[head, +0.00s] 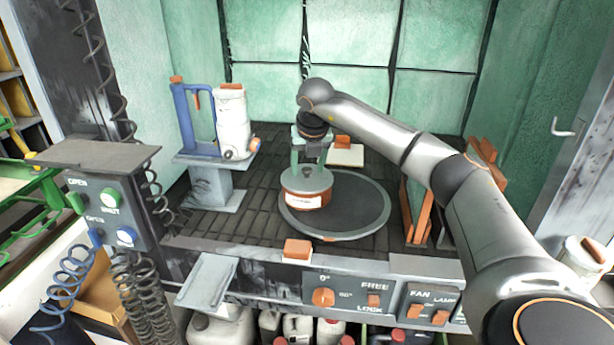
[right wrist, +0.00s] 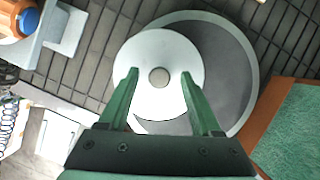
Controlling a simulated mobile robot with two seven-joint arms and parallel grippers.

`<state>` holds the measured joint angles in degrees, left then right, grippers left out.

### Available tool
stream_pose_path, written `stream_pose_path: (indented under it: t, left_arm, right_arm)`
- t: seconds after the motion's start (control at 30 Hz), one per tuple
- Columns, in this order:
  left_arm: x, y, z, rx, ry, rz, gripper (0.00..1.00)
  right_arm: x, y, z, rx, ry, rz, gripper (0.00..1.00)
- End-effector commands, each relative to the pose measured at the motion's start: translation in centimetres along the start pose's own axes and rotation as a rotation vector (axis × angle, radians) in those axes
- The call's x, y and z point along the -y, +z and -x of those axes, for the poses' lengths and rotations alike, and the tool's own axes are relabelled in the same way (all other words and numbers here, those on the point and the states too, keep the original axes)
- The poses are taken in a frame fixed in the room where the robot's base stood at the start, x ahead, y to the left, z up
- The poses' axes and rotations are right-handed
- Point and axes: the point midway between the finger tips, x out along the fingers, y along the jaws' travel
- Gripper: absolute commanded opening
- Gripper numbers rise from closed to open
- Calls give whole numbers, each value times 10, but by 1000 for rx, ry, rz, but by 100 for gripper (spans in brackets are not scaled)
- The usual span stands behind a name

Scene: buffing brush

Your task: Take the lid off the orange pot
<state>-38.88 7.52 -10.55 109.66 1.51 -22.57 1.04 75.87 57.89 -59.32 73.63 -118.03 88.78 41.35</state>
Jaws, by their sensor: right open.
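The orange pot (head: 304,201) stands upright on the round grey turntable, with a white label on its front. Its grey-green lid (head: 293,182) sits on top and shows as a pale disc in the right wrist view (right wrist: 160,52). A small round knob (right wrist: 159,78) is at the lid's centre. My right gripper (head: 310,162) is directly above the lid, open and pointing down. In the right wrist view its green fingers (right wrist: 159,77) appear on either side of the knob with gaps. I cannot tell whether the fingertips reach knob height. My left gripper is out of view.
The turntable (head: 358,207) has bare room right of the pot. A blue-framed device with a white canister (head: 232,120) stands on a pedestal at left. Orange-edged panels (head: 414,212) stand at right. A control panel (head: 345,293) runs along the front edge. A small block (head: 343,142) lies behind.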

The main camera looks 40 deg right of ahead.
Motion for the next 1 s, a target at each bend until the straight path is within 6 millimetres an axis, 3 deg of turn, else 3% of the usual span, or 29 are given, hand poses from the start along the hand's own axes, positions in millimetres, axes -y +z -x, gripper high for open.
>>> stream_pose_path:
  t: [0.17,0.77,1.0]
  left_arm:
    - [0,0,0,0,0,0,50]
    - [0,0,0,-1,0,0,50]
    - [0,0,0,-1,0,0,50]
  right_arm:
    - [0,0,-1,0,0,1,66]
    - [0,0,0,0,1,1,0]
    - [0,0,0,1,1,0,0]
